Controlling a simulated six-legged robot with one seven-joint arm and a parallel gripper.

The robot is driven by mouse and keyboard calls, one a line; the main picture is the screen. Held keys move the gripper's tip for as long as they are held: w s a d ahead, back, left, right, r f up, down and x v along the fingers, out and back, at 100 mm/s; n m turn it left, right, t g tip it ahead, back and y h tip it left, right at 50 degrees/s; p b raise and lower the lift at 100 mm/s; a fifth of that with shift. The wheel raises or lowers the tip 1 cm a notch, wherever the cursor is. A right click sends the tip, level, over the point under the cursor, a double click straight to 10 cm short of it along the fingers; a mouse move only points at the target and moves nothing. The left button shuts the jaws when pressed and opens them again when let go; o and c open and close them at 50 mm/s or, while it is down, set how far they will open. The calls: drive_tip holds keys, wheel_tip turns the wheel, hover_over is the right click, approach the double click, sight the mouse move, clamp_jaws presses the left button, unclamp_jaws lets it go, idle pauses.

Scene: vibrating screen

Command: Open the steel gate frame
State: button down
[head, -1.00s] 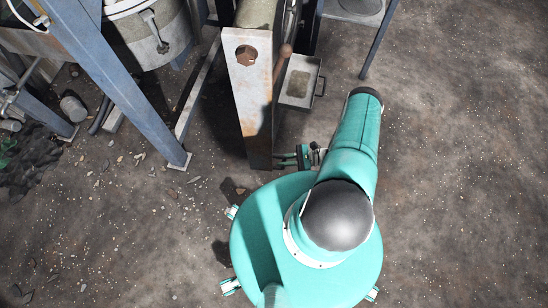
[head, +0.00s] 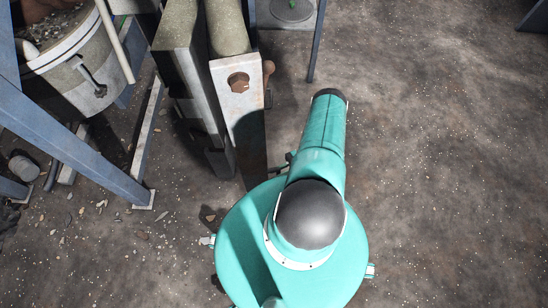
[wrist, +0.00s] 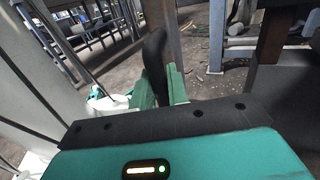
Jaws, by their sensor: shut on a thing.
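The steel gate frame (head: 238,105) stands upright left of my arm in the head view. It shows as a pale, worn, rust-stained post with a brown bolt head (head: 238,82) near its top. In the wrist view, the two green fingers of my gripper (wrist: 160,88) are shut on a black upright handle (wrist: 155,52). The handle's lower part is hidden between the fingers. Where it joins the frame cannot be seen. In the head view the gripper is almost fully hidden by my arm and the frame.
Blue steel legs (head: 80,150) and a round grey vessel (head: 75,60) stand at the left. A thin blue leg (head: 317,45) stands behind the frame. The gritty floor (head: 450,170) to the right is open.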

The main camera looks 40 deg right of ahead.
drive_tip(key=shift+w+r, duration=0.15)
drive_tip(key=shift+w, duration=0.15)
drive_tip(key=c, duration=1.5)
unclamp_jaws()
drive_tip(key=shift+o, duration=0.2)
drive_tip(key=shift+s, duration=0.15)
drive_tip(key=v, duration=1.3)
drive_tip(key=shift+d, duration=0.35)
drive_tip(key=shift+s+d, duration=0.1)
drive_tip(key=shift+s, duration=0.05)
